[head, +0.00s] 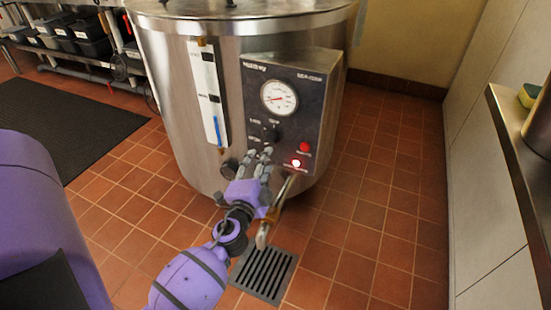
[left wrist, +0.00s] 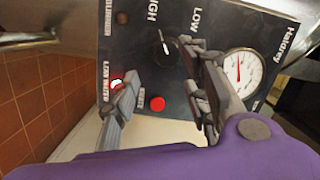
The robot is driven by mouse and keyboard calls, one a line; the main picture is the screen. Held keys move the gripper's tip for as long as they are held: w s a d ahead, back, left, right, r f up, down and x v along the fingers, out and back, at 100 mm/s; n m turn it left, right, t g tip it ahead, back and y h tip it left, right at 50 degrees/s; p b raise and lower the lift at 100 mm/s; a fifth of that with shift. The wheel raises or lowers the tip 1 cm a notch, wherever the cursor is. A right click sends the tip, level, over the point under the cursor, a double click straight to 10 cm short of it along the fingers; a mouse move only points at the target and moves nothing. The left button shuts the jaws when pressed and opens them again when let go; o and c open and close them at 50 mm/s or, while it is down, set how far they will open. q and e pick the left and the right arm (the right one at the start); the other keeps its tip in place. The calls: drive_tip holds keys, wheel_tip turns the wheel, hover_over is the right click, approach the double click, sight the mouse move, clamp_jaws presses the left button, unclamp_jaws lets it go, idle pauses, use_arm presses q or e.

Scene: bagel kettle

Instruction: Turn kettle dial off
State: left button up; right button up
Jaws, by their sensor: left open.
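The large steel kettle (head: 180,95) has a dark control panel (head: 318,100) on its front. The panel's black dial (head: 270,134) is just above my left fingertips in the head view. In the left wrist view the dial (left wrist: 167,47) shows a white pointer line, with HIGH and LOW labels beside it. My left gripper (head: 259,157) is open in front of the lower panel. In the left wrist view its fingers (left wrist: 163,62) are spread, with the dial beyond and between the tips. Contact with the dial cannot be told. My right gripper is not in view.
The panel carries a round gauge (head: 279,97), a red button (head: 304,147) and a lit red lamp (head: 296,162). A metal drain pipe (head: 285,188) hangs above a floor grate (head: 265,274). A counter (head: 515,165) stands at right. The tiled floor between is clear.

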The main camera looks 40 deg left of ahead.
sight(271, 145)
use_arm(q)
drive_tip(key=x, duration=0.8)
drive_tip(key=shift+w+r, duration=0.2)
drive_tip(key=shift+w, duration=0.05)
drive_tip(key=shift+c, duration=0.5)
drive_tip(key=c, duration=0.9)
